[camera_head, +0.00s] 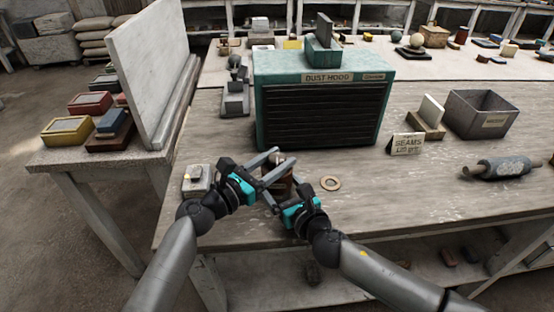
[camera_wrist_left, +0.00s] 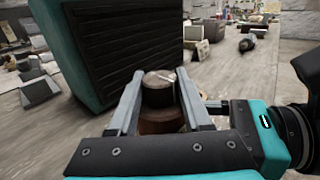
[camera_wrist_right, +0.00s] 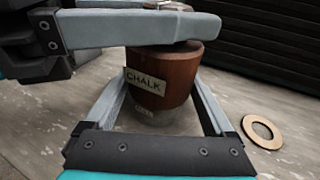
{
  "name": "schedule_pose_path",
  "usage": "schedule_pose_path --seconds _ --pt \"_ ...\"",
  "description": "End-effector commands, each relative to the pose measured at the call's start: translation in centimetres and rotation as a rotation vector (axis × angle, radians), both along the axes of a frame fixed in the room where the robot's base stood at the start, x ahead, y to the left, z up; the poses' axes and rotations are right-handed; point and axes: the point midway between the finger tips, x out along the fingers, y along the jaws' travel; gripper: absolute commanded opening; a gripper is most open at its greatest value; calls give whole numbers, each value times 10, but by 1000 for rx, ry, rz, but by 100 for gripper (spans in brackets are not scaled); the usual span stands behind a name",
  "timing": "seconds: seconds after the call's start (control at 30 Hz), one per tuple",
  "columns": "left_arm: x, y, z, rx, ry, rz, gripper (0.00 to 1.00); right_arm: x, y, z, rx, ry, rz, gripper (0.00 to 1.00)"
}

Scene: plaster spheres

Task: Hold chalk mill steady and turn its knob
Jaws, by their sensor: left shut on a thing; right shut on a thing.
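The chalk mill (camera_head: 281,186) stands upright near the front of the bench, mostly hidden by my grippers in the head view. In the right wrist view the mill (camera_wrist_right: 178,72) is a brown cylinder with a CHALK label on a paler lower part. My right gripper (camera_head: 281,187) is shut on the mill's body, one finger on each side. My left gripper (camera_head: 286,157) is above it, shut on the mill's top part. In the left wrist view the dark knob (camera_wrist_left: 160,88) with a grey top sits between the left fingers.
A teal dust hood (camera_head: 320,65) stands just behind the mill. A wooden ring (camera_head: 330,184) lies to the right, and a small pale block device (camera_head: 196,180) to the left. A sign (camera_head: 406,144), grey bin (camera_head: 481,113) and roller (camera_head: 500,168) are farther right.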

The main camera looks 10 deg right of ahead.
Motion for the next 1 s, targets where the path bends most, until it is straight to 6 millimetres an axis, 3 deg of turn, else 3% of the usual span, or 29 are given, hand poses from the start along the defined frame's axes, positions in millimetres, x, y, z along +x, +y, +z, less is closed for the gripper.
schedule_pose_path --seconds 1.0 --pt "2 1 -4 10 5 -457 0 -1 0 -2 -3 2 2 31"
